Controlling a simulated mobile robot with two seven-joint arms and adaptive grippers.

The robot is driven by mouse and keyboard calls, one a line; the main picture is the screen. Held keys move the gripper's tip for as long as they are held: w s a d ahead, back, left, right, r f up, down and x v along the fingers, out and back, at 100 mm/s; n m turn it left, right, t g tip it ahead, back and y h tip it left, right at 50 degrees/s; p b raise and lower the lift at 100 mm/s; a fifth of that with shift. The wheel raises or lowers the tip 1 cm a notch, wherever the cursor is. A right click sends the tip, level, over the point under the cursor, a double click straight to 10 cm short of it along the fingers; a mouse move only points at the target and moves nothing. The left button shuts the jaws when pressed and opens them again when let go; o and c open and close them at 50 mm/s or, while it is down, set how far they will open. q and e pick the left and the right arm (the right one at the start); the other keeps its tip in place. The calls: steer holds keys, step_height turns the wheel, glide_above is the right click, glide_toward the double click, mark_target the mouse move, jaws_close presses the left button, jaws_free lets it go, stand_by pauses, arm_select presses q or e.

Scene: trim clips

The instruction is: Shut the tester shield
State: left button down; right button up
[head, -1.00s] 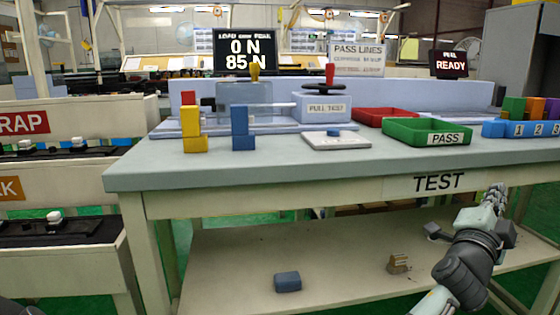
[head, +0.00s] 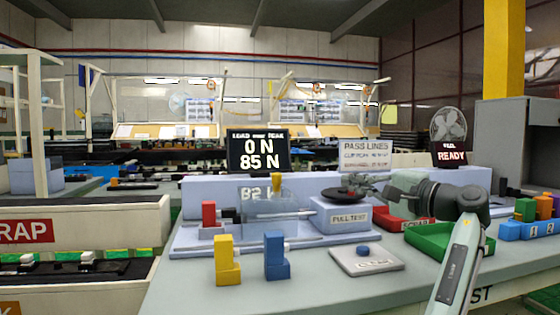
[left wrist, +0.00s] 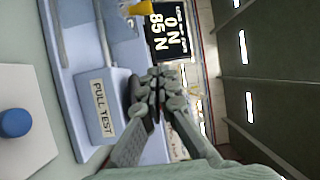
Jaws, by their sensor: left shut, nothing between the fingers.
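The tester is a pale blue fixture (head: 190,240) on the bench, with a PULL TEST block (head: 338,217) at its right. Its clear shield (head: 285,210) with a yellow knob (head: 277,180) stands at the middle of the fixture, left of the block. I cannot tell how far the shield is open. My left gripper (head: 352,183) is shut and empty, above the PULL TEST block and its black disc (head: 345,195), right of the knob and apart from it. In the left wrist view, the shut fingers (left wrist: 156,82) are beside the block (left wrist: 100,105), and the yellow knob (left wrist: 140,7) is at the top edge.
A yellow block (head: 227,262) and a blue block (head: 275,258) stand before the fixture. A pale plate with a blue button (head: 363,250) lies right of them. The green tray (head: 425,242) and red tray (head: 395,222) are partly behind my arm. Monitors stand behind.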

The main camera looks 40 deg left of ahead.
arm_select(q)
steer(key=s+a+f+g+p, duration=0.1)
steer(key=a, duration=1.3)
steer(key=shift+s+a+n+p, duration=0.15)
steer(key=shift+s+n+p, duration=0.15)
steer(key=shift+s+p, duration=0.1)
arm_select(e)
steer(key=shift+g, duration=0.5)
steer(key=shift+s+a+f, duration=0.25)
steer(key=shift+s+f, duration=0.2)
steer(key=shift+f, duration=0.4)
steer(key=shift+s+a+f, duration=0.3)
steer(key=shift+s+f, duration=0.15)
steer(key=shift+f, duration=0.4)
steer(key=shift+s+a+f, duration=0.25)
steer(key=shift+s+f, duration=0.2)
steer(key=shift+f, duration=0.4)
